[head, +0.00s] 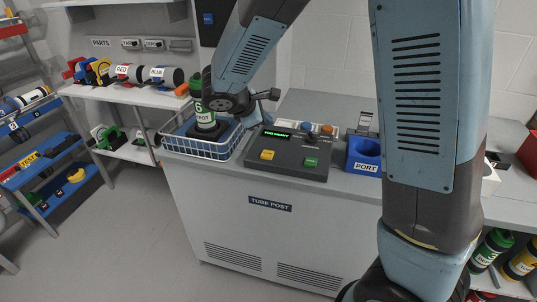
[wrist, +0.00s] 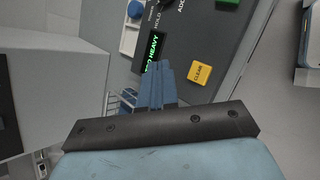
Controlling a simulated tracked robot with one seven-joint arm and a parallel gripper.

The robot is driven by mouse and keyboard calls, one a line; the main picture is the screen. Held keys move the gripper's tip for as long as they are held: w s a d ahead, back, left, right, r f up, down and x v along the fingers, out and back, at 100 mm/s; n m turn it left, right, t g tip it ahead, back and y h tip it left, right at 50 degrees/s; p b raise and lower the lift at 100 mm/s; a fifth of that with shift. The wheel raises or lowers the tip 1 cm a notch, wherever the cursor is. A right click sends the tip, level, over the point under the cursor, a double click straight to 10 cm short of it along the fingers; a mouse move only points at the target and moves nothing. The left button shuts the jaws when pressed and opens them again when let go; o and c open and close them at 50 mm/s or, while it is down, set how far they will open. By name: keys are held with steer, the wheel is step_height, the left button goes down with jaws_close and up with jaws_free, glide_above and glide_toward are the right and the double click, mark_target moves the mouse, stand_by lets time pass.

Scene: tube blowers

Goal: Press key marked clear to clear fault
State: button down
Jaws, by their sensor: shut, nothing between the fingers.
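The control panel (head: 285,155) lies on the counter of the tube post station. Its yellow key (head: 267,155) is at the panel's front left; in the wrist view the key (wrist: 200,73) is marked CLEAR. The green-lit display (head: 277,134) sits behind it; in the wrist view the display (wrist: 152,52) reads what looks like TOO HEAVY. My gripper (wrist: 160,68) is shut and empty, its fingertips over the panel edge near the display, to the left of the yellow key in the wrist view. In the head view my arm hides the fingertips, and contact cannot be told.
A blue PORT holder (head: 364,155) stands right.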

mark_target(266, 155)
steer(key=shift+f, duration=4.4)
steer(key=shift+f, duration=0.75)
steer(key=shift+r, duration=0.85)
steer(key=shift+r, duration=2.5)
